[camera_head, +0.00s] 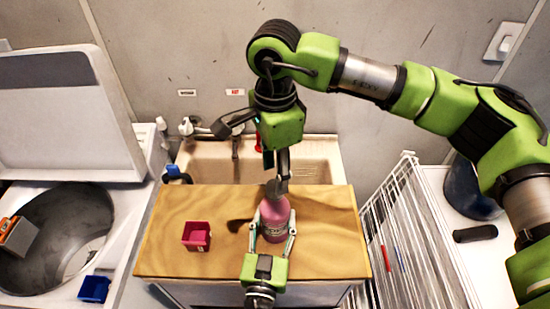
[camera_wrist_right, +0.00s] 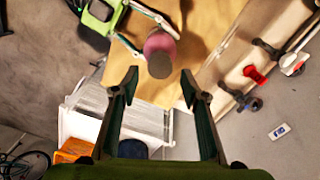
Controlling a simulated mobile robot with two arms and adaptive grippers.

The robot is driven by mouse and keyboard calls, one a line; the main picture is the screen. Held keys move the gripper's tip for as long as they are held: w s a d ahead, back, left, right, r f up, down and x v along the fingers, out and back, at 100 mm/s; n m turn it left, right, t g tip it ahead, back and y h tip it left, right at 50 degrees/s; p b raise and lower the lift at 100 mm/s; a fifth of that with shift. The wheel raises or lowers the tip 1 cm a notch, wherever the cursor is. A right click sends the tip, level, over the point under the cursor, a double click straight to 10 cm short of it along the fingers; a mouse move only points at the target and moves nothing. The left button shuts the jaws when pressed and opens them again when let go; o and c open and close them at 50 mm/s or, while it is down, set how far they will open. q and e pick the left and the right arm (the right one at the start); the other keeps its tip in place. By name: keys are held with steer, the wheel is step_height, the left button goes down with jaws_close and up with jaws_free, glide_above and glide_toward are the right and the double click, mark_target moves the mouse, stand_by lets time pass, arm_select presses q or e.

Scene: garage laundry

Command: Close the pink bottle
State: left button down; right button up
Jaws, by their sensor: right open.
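The pink bottle (camera_head: 273,215) stands upright on the wooden board, with a grey-brown round cap (camera_head: 276,188) at its top. Whether the cap sits fully down cannot be told. My left gripper (camera_head: 271,231) comes from the front, its two fingers against opposite sides of the bottle's body. My right gripper (camera_head: 277,168) points down above the bottle top, open and empty. In the right wrist view, the bottle (camera_wrist_right: 160,42) and its cap (camera_wrist_right: 159,66) lie just beyond the gap between my right gripper's open fingertips (camera_wrist_right: 160,79).
The wooden board (camera_head: 165,245) also bears a small red square box (camera_head: 196,236) left of the bottle. A sink (camera_head: 315,165) with a tap lies behind it. A white wire rack (camera_head: 415,245) stands to the right, and an open washer drum (camera_head: 60,235) to the left.

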arm_select(q)
steer(key=shift+f, duration=0.1)
arm_select(e)
steer(key=shift+f, duration=2.2)
steer(key=c, duration=1.2)
steer(key=shift+o, duration=0.2)
steer(key=shift+m, duration=1)
steer(key=o, duration=1.3)
step_height(320, 180, up, 12)
